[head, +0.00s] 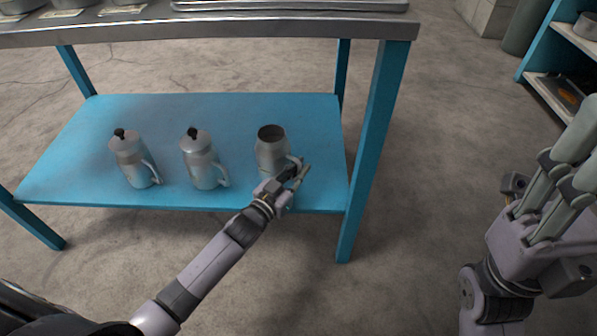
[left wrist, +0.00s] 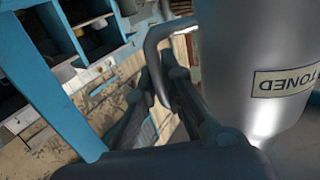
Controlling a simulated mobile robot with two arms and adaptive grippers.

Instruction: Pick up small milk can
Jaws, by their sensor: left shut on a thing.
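A small open-topped metal milk can (head: 271,150) stands upright on the right part of the blue lower shelf (head: 230,115). My left gripper (head: 296,174) is at the front right of the can and is shut on its handle. In the left wrist view the can (left wrist: 250,60) fills the right side, with a label reading "TONED" upside down. The left gripper's fingers (left wrist: 172,85) close around the curved handle there. My right gripper (head: 545,205) is at the right of the head view, away from the shelf; its fingers point up.
Two lidded metal jugs (head: 133,158) (head: 203,160) with black knobs stand to the left of the can. The metal tabletop (head: 200,28) overhangs the shelf behind, and a blue table leg (head: 375,150) stands right of the can. Floor in front is clear.

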